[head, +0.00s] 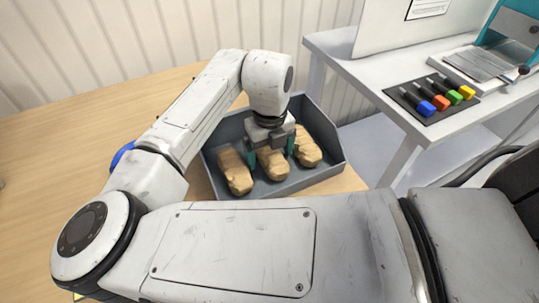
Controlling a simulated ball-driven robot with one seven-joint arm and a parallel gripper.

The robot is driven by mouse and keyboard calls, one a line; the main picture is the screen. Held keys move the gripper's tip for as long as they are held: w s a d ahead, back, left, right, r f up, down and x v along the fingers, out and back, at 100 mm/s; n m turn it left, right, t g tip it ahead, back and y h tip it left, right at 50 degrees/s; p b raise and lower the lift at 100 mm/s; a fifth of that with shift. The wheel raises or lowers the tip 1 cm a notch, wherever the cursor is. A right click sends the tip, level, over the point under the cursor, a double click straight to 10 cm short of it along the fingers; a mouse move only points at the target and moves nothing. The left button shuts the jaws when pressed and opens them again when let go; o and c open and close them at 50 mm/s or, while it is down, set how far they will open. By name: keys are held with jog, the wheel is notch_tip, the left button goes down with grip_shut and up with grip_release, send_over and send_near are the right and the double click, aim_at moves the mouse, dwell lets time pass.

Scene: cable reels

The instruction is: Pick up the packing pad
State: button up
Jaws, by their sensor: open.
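Three tan, lumpy packing pads lie side by side in a grey bin (305,182): a left pad (236,172), a middle pad (273,166) and a right pad (307,148). My gripper (271,153) points down into the bin over the middle pad. Its teal fingertips are open, one on each side of that pad's upper part. I cannot tell whether they touch it. The gripper body hides the pad's far end.
The bin stands on a wooden table (50,150). To the right is a white bench (345,60) with a dark mat (415,105) of colored-ended tools and a metal-plated device (480,65). My arm crosses the foreground and hides part of the table.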

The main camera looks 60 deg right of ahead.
jog(key=shift+c, duration=0.3)
jog(key=c, duration=1)
jog(key=shift+o, duration=0.2)
